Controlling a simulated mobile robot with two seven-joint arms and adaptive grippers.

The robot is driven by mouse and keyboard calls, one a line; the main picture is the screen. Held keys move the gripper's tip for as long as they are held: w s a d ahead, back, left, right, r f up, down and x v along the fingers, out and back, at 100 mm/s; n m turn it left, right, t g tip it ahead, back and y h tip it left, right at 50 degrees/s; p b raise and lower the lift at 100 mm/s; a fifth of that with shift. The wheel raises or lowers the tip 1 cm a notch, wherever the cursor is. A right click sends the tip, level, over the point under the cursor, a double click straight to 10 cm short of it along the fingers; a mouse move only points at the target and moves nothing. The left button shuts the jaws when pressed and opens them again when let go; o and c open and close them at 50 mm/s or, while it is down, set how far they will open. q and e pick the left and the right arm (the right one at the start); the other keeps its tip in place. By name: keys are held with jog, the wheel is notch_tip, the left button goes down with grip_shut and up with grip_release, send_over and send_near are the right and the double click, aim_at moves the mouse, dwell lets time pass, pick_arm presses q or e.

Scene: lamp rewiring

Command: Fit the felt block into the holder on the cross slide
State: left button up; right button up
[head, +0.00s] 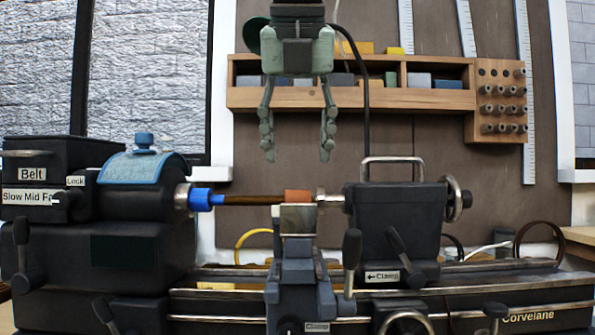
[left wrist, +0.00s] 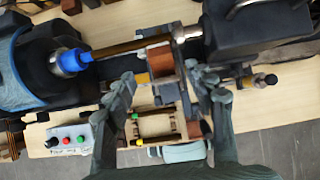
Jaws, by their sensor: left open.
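An orange-brown block, which looks like the felt block (head: 298,196), shows at the top of the grey holder (head: 298,219) on the cross slide (head: 300,268). It is next to the brown rod (head: 252,199); I cannot tell if it touches the rod or how deep it sits. The left wrist view shows the block (left wrist: 158,60) beside the rod (left wrist: 130,46). My left gripper (head: 297,158) points down above the block, open and empty, clear of it. Its spread fingers also show in the left wrist view (left wrist: 163,84). My right gripper is not in view.
The headstock (head: 135,200) with a blue chuck stands left, the tailstock (head: 395,222) right. Levers (head: 352,250) stick up beside the cross slide. A wooden rack (head: 350,98) with coloured blocks hangs behind. A button box (left wrist: 68,140) shows in the left wrist view.

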aim_at(297, 192)
pick_arm(q)
jog(key=b+x, duration=0.2)
jog(key=x, duration=0.5)
jog(key=shift+s+f+b, duration=0.1)
jog(key=shift+s+b, duration=0.05)
jog(key=shift+b, duration=0.15)
jog(key=shift+w+f, duration=0.45)
jog(key=shift+f, duration=0.15)
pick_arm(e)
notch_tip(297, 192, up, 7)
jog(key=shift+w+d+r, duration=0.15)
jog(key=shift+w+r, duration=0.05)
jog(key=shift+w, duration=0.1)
pick_arm(q)
jog(key=c, duration=1.1)
jog(key=shift+r+p, duration=1.8)
jog(key=shift+r, duration=0.65)
jog(key=shift+r+p, duration=0.4)
jog(key=shift+r, duration=0.7)
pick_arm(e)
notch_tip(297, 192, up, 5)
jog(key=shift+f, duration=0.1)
